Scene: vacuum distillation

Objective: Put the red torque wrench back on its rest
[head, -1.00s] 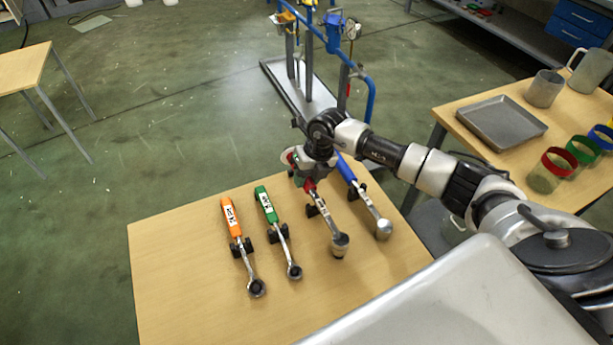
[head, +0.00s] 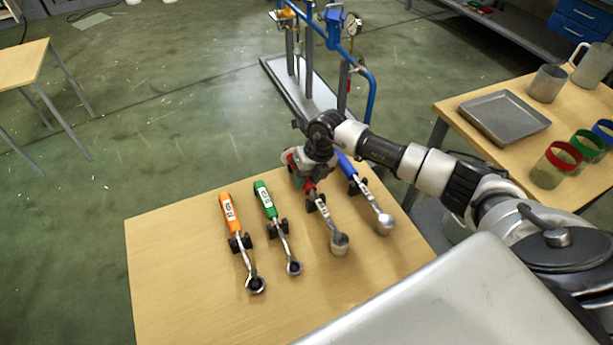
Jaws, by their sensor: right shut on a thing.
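The red torque wrench (head: 324,214) lies over its black rest (head: 311,206) on the wooden table, its socket head toward the front. I cannot tell whether it is fully seated. My right gripper (head: 308,183) is shut on its red handle, most of which the gripper hides. The blue wrench (head: 372,201) lies just to the right on its own rest. The green wrench (head: 270,216) and the orange wrench (head: 233,228) lie to the left on their rests. My left gripper is not in view.
The wooden table (head: 180,290) has free room at its left and front. Behind it stands a blue pipe frame (head: 369,95) on a grey base. At the right, another table holds a metal tray (head: 503,117), cups and a red-rimmed jar (head: 556,166).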

